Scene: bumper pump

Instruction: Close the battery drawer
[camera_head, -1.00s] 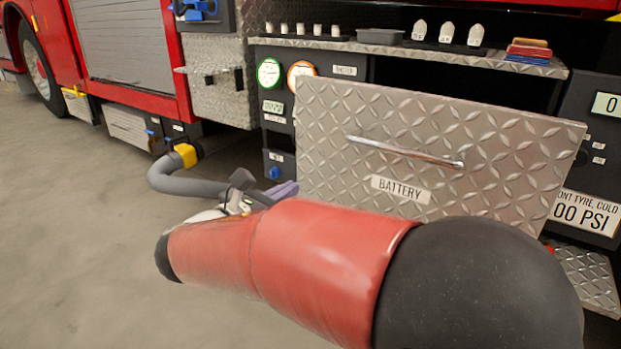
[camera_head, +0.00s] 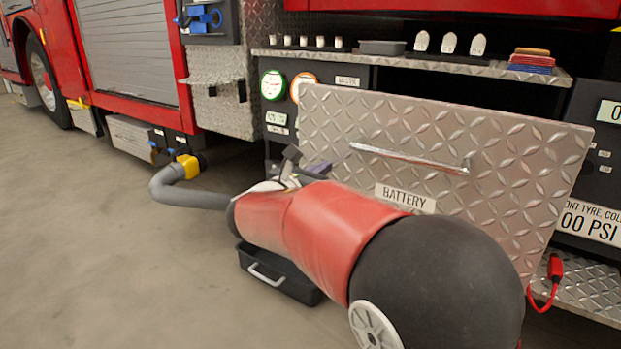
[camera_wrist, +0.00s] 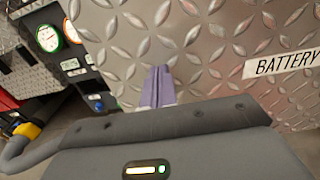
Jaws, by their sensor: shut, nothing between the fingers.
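The battery drawer (camera_head: 480,135) has a diamond-plate front with a long bar handle (camera_head: 410,159) and a BATTERY label (camera_head: 404,198). Its front stands out from the truck's panel, with a dark gap behind its top edge. In the wrist view the drawer front (camera_wrist: 200,50) fills most of the picture, with the label (camera_wrist: 288,62) at the right. My gripper's purple fingers (camera_wrist: 157,88) are together and empty, in front of the lower left of the drawer front. I cannot tell whether they touch it. In the head view my gripper (camera_head: 316,170) is partly hidden by my arm.
A shelf (camera_head: 400,62) above the drawer holds several small pieces, a grey tray (camera_head: 383,47) and a coloured stack (camera_head: 532,60). A grey hose (camera_head: 185,195) runs at the left. A black tray (camera_head: 280,278) lies on the floor. A red clamp (camera_head: 555,268) hangs at lower right.

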